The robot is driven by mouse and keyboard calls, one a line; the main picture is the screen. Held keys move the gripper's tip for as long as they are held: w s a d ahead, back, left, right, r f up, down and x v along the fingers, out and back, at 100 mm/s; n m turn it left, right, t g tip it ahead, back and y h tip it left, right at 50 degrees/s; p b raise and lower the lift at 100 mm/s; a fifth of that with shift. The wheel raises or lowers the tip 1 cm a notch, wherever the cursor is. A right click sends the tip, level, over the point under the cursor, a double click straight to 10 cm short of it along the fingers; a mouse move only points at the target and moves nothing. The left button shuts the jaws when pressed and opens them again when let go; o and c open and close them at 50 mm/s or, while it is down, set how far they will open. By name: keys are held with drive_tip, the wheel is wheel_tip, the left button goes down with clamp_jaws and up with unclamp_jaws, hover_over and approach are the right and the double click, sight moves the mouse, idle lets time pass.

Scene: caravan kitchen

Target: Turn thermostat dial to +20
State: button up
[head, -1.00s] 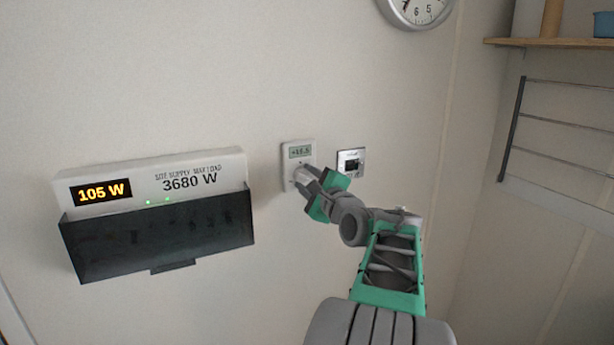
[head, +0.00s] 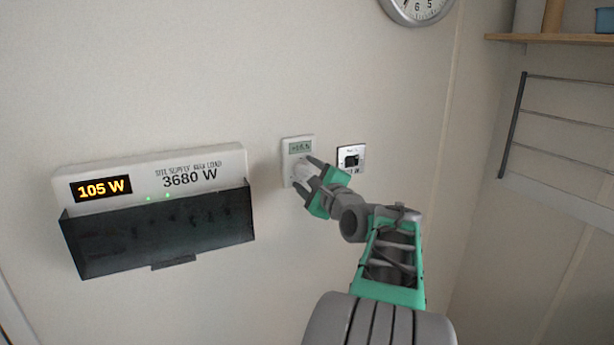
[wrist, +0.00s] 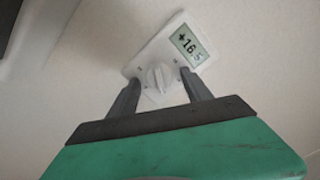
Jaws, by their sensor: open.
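The white thermostat (head: 289,165) is on the wall in the head view, left of a small switch plate. In the wrist view the thermostat (wrist: 150,57) shows tilted, and its display (wrist: 189,44) reads about +16.5. Its round white dial (wrist: 157,80) with a raised grip lies between the fingertips of my gripper (wrist: 157,82). My gripper (head: 304,178) is open, with one finger on each side of the dial. I cannot tell whether the fingers touch it. In the head view the gripper partly hides the dial.
A supply panel (head: 200,165) reading 105 W and 3680 W, with a dark cover (head: 160,235), is at the left. A switch plate (head: 351,158) is close right of the gripper. A clock (head: 418,10), wire rack (head: 570,120) and shelf (head: 560,38) are farther right.

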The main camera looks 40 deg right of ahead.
drive_tip(key=b+v, duration=0.2)
drive_tip(key=v, duration=0.5)
drive_tip(key=shift+s+a, duration=0.2)
drive_tip(key=shift+s, duration=0.2)
